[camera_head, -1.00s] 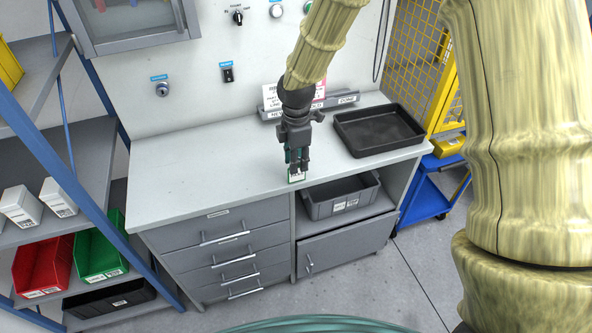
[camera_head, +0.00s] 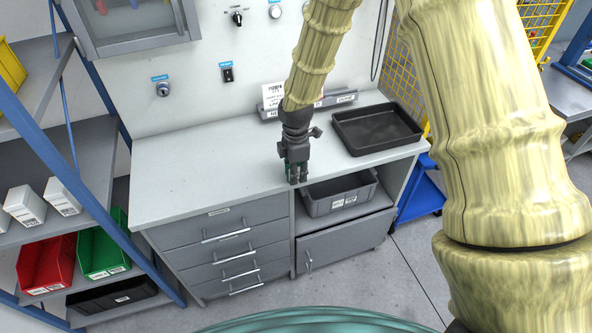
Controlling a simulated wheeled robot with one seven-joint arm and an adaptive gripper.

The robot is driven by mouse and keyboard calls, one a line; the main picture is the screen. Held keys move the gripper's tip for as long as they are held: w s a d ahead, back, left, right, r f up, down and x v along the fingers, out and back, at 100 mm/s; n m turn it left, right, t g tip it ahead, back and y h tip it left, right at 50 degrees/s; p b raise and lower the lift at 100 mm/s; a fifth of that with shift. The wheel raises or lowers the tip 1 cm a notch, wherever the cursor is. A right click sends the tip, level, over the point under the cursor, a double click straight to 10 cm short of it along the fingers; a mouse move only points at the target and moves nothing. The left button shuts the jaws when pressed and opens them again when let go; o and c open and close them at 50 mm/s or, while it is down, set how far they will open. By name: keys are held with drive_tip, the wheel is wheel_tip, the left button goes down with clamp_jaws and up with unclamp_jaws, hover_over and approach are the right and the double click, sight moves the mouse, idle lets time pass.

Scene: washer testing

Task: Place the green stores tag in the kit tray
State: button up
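My gripper (camera_head: 297,180) points down at the front edge of the grey-white worktop (camera_head: 205,180), left of the black tray. The fingertips are small and dark, so I cannot tell whether they are open or shut on something. A sliver of green shows at the left side of the fingers. The green stores tag itself cannot be made out now, and may be hidden by the gripper. The shallow black tray (camera_head: 378,130), which looks like the kit tray, sits at the right end of the worktop and looks empty.
A label rack (camera_head: 340,98) with cards stands behind my gripper against the wall. A grey bin (camera_head: 340,194) sits on the open shelf below the worktop. Drawers (camera_head: 225,228) are at the lower left. The left half of the worktop is clear. A shelf with red and green bins stands left.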

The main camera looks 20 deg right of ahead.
clamp_jaws()
drive_tip(key=shift+r, duration=0.1)
